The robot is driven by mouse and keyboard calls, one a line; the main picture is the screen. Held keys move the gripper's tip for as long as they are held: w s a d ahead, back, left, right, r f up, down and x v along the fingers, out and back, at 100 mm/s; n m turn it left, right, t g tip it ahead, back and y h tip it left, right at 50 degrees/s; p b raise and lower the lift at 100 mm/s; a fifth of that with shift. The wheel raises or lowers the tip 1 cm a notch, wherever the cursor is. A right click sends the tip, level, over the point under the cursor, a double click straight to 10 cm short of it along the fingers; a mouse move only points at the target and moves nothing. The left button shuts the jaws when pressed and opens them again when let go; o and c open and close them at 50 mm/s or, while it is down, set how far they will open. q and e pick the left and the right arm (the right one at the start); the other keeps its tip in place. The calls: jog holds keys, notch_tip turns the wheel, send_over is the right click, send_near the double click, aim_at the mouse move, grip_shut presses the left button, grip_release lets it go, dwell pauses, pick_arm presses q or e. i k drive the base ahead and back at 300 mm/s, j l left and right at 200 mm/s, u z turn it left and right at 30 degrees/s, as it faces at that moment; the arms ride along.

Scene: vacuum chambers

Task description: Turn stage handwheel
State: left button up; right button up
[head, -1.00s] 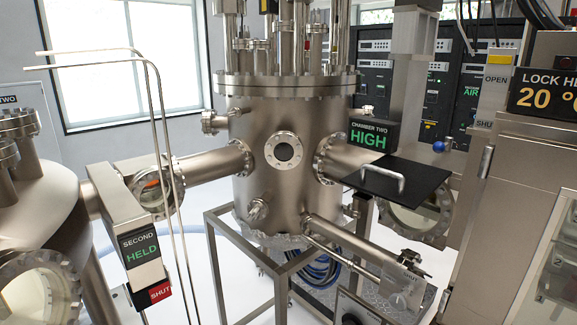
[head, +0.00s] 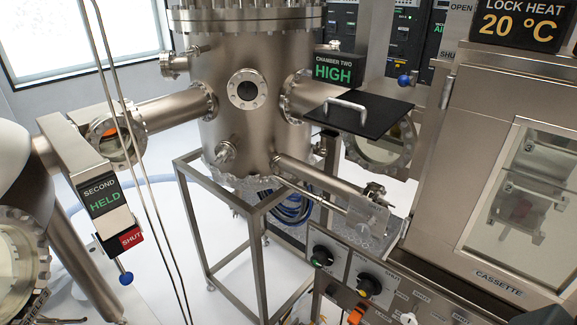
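I cannot make out a stage handwheel for certain in the head view. A front panel (head: 338,277) at the bottom centre carries two round black knobs, one with a green mark (head: 322,256) and one with a yellow mark (head: 368,285). An orange lever (head: 356,313) shows below them at the bottom edge. Neither of my grippers is in view.
A steel cabinet with a window (head: 517,200) and a CASSETTE label fills the right. Thin upright rods (head: 125,130) cross the left, near a valve reading HELD and SHUT (head: 104,196). A steel frame (head: 250,215) supports the chamber.

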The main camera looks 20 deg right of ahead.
aim_at(322, 256)
jog(key=z, duration=0.85)
